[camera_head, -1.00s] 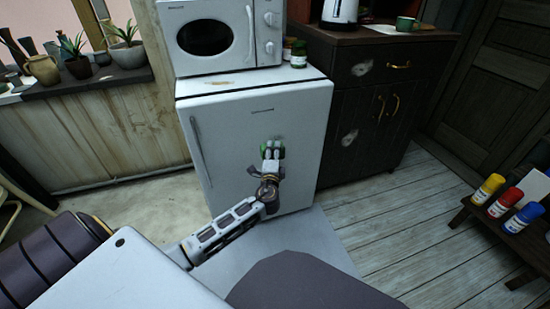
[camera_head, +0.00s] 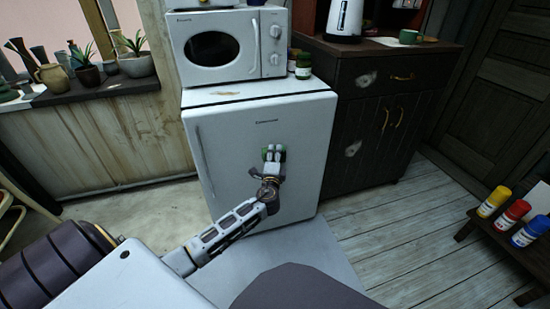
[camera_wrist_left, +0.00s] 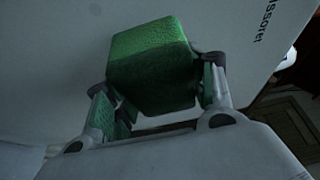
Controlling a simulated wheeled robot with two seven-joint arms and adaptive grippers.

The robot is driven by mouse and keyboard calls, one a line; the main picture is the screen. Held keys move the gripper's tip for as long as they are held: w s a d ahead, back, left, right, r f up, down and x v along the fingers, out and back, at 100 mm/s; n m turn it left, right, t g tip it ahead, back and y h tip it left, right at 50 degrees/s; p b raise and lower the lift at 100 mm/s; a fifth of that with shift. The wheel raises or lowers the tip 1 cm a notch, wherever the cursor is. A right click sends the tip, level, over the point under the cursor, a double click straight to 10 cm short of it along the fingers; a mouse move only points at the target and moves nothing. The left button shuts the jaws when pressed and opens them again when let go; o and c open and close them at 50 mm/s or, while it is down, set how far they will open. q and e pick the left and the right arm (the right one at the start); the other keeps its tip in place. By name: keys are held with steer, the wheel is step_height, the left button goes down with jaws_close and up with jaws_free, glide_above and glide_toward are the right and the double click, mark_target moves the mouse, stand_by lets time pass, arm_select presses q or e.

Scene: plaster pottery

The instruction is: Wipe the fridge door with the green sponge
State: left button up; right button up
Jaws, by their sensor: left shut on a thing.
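The white fridge (camera_head: 235,140) stands upright in the middle of the head view, its door facing me. The door surface (camera_wrist_left: 55,60) also fills the back of the left wrist view, with part of its lettering at the upper right. My left gripper (camera_head: 273,156) is at the right half of the door, below the lettering. It is shut on the green sponge (camera_wrist_left: 152,62), which sits between its two fingers and is up against or very close to the door. In the head view the sponge is mostly hidden behind the gripper. My right gripper is not in view.
A microwave (camera_head: 228,45) and small jars (camera_head: 303,66) stand on the fridge. A dark cabinet (camera_head: 370,130) is at its right. Potted plants (camera_head: 135,62) line the sill at left. Paint bottles (camera_head: 511,214) stand on a low table at right. The wooden floor between is clear.

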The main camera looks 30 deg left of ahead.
mark_target(291, 145)
arm_select(q)
steer(key=shift+w+a, duration=0.65)
steer(key=shift+a, duration=0.15)
stand_by(1.2)
steer(key=shift+w, duration=0.1)
steer(key=shift+w+d+b, duration=0.7)
steer(key=shift+w+d, duration=0.65)
steer(key=shift+w, duration=0.1)
steer(key=shift+w+d+b, duration=0.6)
steer(key=shift+w+d, duration=0.5)
steer(key=shift+w, duration=0.3)
steer(key=shift+s, duration=0.1)
